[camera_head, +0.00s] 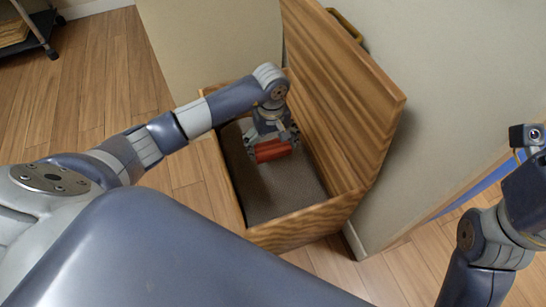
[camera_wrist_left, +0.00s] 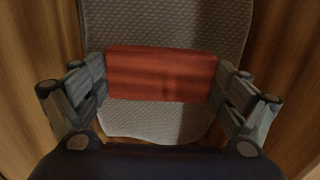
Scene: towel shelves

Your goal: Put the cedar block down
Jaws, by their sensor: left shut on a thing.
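The cedar block (camera_head: 272,150) is a reddish-brown bar, held inside an open wooden chest (camera_head: 292,232). My left gripper (camera_head: 272,144) reaches down into the chest and is shut on the block. In the left wrist view the block (camera_wrist_left: 161,74) lies crosswise between the two fingers of my left gripper (camera_wrist_left: 161,80), gripped at its ends. A grey textured lining (camera_wrist_left: 150,120) shows below the block. I cannot tell whether the block touches it. My right arm shows at the right edge of the head view, but its gripper is not visible.
The chest's lid (camera_head: 345,95) stands open on the right side, near the wall (camera_head: 440,110). The chest floor (camera_head: 285,195) is bare in front of the block. A dark cart (camera_head: 35,35) stands at the far left on the wooden floor (camera_head: 100,75).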

